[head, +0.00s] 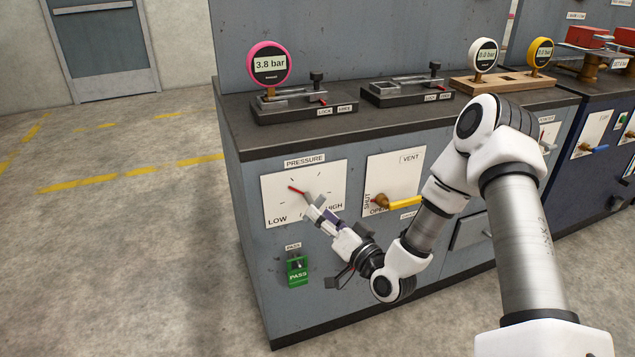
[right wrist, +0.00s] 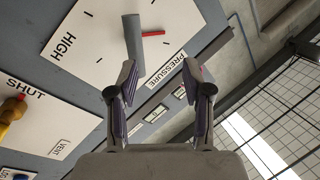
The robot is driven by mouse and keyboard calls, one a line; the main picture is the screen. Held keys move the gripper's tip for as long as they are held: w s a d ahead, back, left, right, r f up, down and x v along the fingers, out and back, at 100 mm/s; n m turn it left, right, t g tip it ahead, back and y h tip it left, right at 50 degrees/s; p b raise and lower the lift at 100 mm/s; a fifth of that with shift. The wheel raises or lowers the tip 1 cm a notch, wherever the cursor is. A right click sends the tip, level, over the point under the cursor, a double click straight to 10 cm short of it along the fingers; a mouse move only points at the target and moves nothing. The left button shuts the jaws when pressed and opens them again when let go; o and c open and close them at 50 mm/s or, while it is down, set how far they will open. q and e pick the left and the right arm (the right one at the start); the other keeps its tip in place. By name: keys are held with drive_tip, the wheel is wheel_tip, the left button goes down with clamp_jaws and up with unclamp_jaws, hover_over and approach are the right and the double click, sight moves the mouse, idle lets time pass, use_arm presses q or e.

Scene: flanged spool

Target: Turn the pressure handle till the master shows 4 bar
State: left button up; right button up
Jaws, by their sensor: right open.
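The pink-rimmed master gauge (head: 269,64) stands upright on the bench top and reads 3.8 bar. Below it, the white PRESSURE panel (head: 332,178) carries a grey handle (head: 308,197) with a red pointer (head: 297,190), which points up and left between LOW and HIGH. My right gripper (head: 319,212) is in front of this panel, close to the handle. In the right wrist view the jaws (right wrist: 160,76) are apart with nothing between them. The grey handle (right wrist: 132,40) lies just past the left finger's tip; I cannot tell whether they touch. My left gripper is out of view.
Right of the PRESSURE panel is the VENT panel (head: 397,176) with a yellow handle (head: 405,203). White (head: 483,55) and yellow (head: 540,53) gauges stand on a wooden rack. The floor at left is clear.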

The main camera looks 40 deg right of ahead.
sight(311, 202)
use_arm(q)
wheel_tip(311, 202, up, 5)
drive_tip(key=p, duration=0.2)
use_arm(e)
drive_tip(key=shift+m+g+h, duration=0.3)
drive_tip(key=shift+g, duration=0.3)
drive_tip(key=w, duration=0.1)
drive_tip(key=w+d+f+b, duration=0.1)
drive_tip(key=w, duration=0.1)
drive_tip(key=w+f+b, duration=0.1)
drive_tip(key=w, duration=0.1)
drive_tip(key=shift+d, duration=0.4)
drive_tip(key=shift+w, duration=0.35)
clamp_jaws()
drive_tip(key=m+b, duration=0.2)
drive_tip(key=b, duration=0.1)
drive_tip(key=shift+f+t, duration=0.3)
drive_tip(key=shift+f, duration=0.1)
drive_tip(key=shift+r+m+b, duration=0.15)
drive_tip(key=shift+m+b, duration=0.25)
drive_tip(key=shift+m, duration=0.3)
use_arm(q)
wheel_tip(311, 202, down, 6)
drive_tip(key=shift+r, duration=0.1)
use_arm(e)
drive_tip(key=shift+r, duration=0.25)
